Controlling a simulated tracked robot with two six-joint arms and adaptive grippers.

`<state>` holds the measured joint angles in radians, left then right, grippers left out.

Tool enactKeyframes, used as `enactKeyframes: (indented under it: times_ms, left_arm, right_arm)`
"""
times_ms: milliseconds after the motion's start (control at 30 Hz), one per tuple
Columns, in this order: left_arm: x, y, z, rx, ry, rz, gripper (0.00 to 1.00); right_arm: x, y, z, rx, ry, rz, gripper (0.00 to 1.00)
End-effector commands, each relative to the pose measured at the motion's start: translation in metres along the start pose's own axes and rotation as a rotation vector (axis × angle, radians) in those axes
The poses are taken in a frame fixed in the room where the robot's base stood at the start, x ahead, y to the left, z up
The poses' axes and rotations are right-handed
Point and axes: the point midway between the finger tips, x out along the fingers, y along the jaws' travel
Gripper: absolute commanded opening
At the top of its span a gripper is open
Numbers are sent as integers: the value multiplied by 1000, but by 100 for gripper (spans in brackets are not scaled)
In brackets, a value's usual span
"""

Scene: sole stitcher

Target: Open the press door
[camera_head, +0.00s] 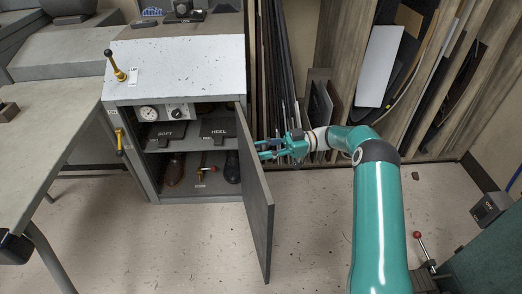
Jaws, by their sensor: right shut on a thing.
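The press is a grey cabinet with a pale speckled top (180,68). Its dark grey door (258,205) is hinged at the right front edge and stands swung wide out toward me, showing the shelves inside. My right gripper (265,149) is at the far side of the door, to the right of its upper edge, with its teal fingers pointing left. It is shut on the door, though the door hides the exact spot it grips. My left gripper is not in view.
Inside are a gauge (149,113), dark blocks marked SOFT (170,131) and HEEL, and shoe forms below. Yellow levers (118,68) are on the press's top and left front. A grey table (40,130) is at the left. Panels lean behind my right arm. The floor before the door is clear.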

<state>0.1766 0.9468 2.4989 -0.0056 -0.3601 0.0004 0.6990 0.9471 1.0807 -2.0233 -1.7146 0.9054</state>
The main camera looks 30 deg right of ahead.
Motion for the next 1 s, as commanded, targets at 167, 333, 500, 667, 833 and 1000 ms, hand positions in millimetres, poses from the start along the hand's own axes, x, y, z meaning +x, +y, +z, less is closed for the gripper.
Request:
enactKeyframes:
  times_ms: [167,333,500,667,833,1000]
  left_arm:
    - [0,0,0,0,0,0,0]
    - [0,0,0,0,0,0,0]
    - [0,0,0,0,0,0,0]
    - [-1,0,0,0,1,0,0]
    - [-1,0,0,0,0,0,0]
    - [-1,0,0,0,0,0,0]
  right_arm:
    - [-1,2,-4,-9,1,11,0]
    - [-1,2,-3,-7,1,8,59]
    - [-1,1,-2,-5,1,6,59]
    - [-3,0,-2,-4,1,6,59]
    - [-18,1,-1,-4,1,8,59]
    - [-46,1,0,-6,0,9,59]
